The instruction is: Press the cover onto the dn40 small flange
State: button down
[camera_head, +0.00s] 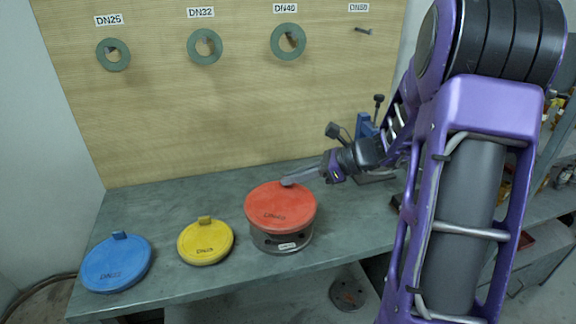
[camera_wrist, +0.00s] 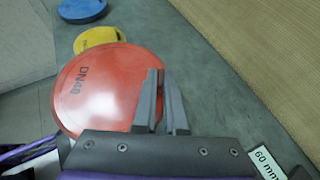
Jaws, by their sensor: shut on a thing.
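My gripper (camera_head: 290,182) comes in from the right and is shut on the tab at the cover's back edge. In the wrist view the red cover (camera_wrist: 108,92) fills the middle left, and the gripper fingers (camera_wrist: 162,102) are at its edge. The tab is mostly hidden between the fingers. The flange is hidden under the cover in the wrist view. I cannot tell whether the cover is fully seated.
A yellow cover (camera_head: 206,243) and a blue cover (camera_head: 116,265) lie on the bench to the left. Green rings hang on the wooden board, including one under DN40 (camera_head: 288,41). A blue vise (camera_head: 367,130) stands behind my arm. The bench (camera_head: 170,215) is clear behind the covers.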

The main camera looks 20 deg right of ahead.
aim_at(293, 192)
jog(key=shift+f+b, duration=2.2)
jog(key=shift+f, duration=0.7)
jog(key=shift+f, duration=0.4)
dwell(0.5)
jog(key=c, duration=0.9)
grip_release()
